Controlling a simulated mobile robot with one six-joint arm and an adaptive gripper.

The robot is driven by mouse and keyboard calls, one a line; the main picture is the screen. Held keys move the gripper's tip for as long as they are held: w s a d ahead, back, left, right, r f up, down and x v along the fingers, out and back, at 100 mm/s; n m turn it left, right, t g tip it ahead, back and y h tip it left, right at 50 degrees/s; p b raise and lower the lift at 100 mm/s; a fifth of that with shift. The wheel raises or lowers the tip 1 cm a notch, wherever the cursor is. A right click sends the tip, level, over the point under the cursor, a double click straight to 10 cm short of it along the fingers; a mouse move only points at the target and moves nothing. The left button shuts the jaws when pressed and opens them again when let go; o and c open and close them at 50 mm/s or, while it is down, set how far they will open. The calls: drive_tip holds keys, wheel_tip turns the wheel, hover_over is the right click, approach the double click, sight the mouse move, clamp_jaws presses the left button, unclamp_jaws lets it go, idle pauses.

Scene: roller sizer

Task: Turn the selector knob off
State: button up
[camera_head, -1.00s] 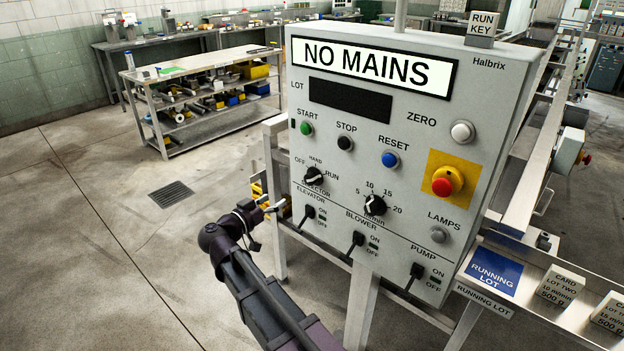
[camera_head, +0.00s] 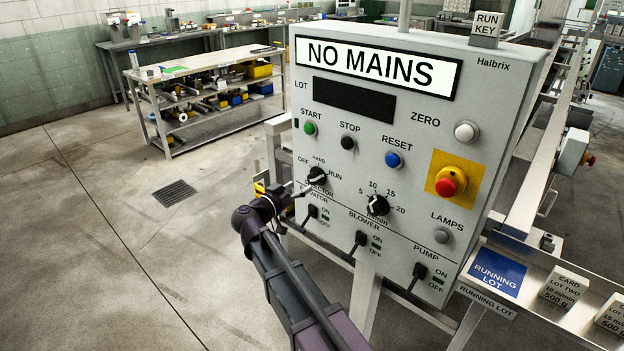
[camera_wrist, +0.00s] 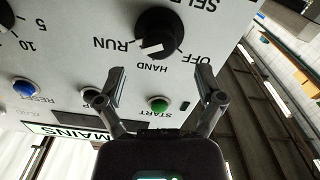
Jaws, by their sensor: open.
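The black selector knob (camera_head: 317,176) is on the left of the grey control panel, ringed by OFF, HAND and RUN. In the wrist view, the knob (camera_wrist: 158,32) appears upside down, with OFF on the right. Its white mark is on the RUN and HAND side, away from OFF. My gripper (camera_wrist: 161,74) is open and empty, its two fingers apart, with the knob ahead of the gap. In the head view, my gripper (camera_head: 300,192) is just below left of the knob and partly covers the SELECTOR and ELEVATOR lettering. I cannot tell whether it touches the panel.
The START button (camera_head: 310,128), STOP button (camera_head: 348,142) and rate dial (camera_head: 377,205) surround the knob. Elevator (camera_head: 312,212), blower and pump switches sit below. A red emergency button (camera_head: 450,181) is at the right. Floor left of the panel is clear.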

sight(311, 180)
drive_tip(key=shift+x, duration=3.05)
